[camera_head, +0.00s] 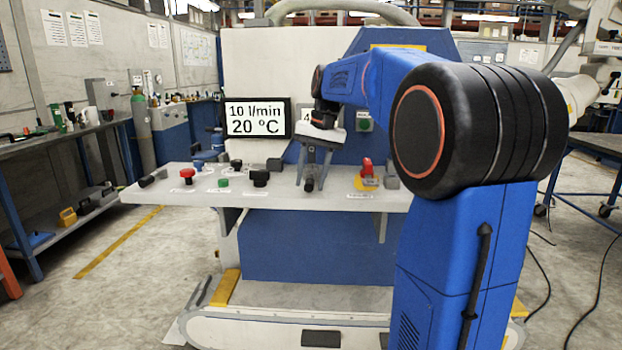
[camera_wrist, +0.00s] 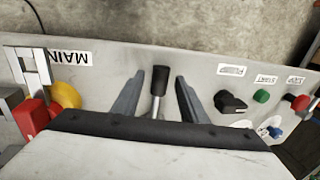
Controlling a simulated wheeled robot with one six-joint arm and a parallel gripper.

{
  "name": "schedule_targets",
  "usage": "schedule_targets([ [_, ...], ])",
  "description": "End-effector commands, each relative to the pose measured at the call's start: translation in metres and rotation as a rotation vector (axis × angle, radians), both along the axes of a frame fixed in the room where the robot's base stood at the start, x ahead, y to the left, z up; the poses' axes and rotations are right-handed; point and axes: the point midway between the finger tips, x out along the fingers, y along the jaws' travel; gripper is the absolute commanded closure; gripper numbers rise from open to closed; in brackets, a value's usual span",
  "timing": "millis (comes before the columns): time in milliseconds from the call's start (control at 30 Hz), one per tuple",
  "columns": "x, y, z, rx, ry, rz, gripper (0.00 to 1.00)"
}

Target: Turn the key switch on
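The control panel (camera_head: 215,197) is a light grey shelf across the front of the machine. My gripper (camera_head: 312,181) is above its middle, fingers pointing down. In the wrist view the fingers (camera_wrist: 157,97) are spread, one on each side of a short lever with a grey shaft and dark end (camera_wrist: 158,86). I see gaps on both sides, and contact is not visible. A black knob (camera_wrist: 230,102) is right of the fingers in the wrist view; it appears left of the gripper in the head view (camera_head: 260,177).
Red button (camera_head: 187,174) and green button (camera_head: 223,183) are at the panel's left. A red switch on a yellow base (camera_head: 367,171) stands right of the gripper, by a MAIN label (camera_wrist: 70,58) in the wrist view. A display (camera_head: 257,118) reads 10 l/min, 20 ºC.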

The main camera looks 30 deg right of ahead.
Motion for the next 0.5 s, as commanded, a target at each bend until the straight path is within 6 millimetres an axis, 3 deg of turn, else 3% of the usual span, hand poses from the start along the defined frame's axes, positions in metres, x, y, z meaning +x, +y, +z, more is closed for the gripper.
schedule_targets([
  [267,0.0001,0.0003,-0.0013,0.0,0.0,0.0,0.61],
  [433,0.0,0.0002,-0.0012,0.0,0.0,0.0,0.99],
  [500,0.0,0.0002,-0.0012,0.0,0.0,0.0,1.0],
])
